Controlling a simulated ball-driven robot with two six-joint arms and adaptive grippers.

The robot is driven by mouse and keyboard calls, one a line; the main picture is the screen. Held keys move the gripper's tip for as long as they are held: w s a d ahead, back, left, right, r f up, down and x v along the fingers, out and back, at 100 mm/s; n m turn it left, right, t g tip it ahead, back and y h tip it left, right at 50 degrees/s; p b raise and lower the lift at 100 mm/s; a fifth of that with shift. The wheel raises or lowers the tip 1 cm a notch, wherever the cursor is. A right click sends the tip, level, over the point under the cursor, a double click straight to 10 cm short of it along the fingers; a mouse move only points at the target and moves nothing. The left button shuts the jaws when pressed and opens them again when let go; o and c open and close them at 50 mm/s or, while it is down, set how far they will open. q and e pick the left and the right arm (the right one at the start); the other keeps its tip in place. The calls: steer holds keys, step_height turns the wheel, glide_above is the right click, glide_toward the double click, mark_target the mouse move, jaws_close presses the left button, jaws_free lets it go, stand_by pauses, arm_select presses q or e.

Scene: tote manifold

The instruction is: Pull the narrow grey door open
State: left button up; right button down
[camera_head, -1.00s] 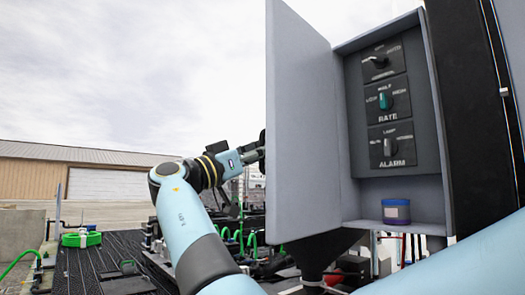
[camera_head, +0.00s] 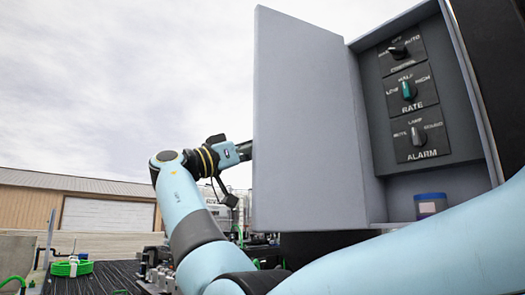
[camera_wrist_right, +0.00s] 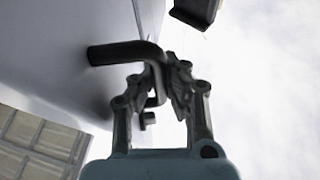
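The narrow grey door (camera_head: 305,130) stands swung open to the left of a grey cabinet (camera_head: 378,140), its inner face towards me. My right arm reaches around the door's left edge, and its gripper is hidden behind the door in the head view. In the right wrist view the door's outer face (camera_wrist_right: 55,35) shows at the upper left with a bent black handle (camera_wrist_right: 115,53). My right gripper (camera_wrist_right: 165,85) has its fingers on both sides of the handle's bent part and appears shut on it. My left gripper is not in view.
Inside the cabinet are several knobs, including a green RATE knob (camera_head: 408,90), and a blue-lidded jar (camera_head: 430,205) on its shelf. A green hose coil (camera_head: 72,267) lies at the lower left. A tan building (camera_head: 75,195) stands far behind.

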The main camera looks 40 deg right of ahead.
steer(key=c, duration=1.9)
jaws_free()
steer(key=shift+c, duration=0.2)
steer(key=shift+o, duration=1.2)
steer(key=shift+w+a, duration=0.1)
steer(key=shift+o, duration=1.2)
steer(key=shift+a, duration=0.1)
steer(key=shift+o, duration=0.6)
steer(key=shift+w+a+f, duration=0.1)
steer(key=shift+a+f, duration=0.1)
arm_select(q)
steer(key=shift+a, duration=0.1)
arm_select(e)
steer(key=v, duration=1.1)
steer(key=shift+a, duration=0.2)
steer(key=shift+f, duration=0.2)
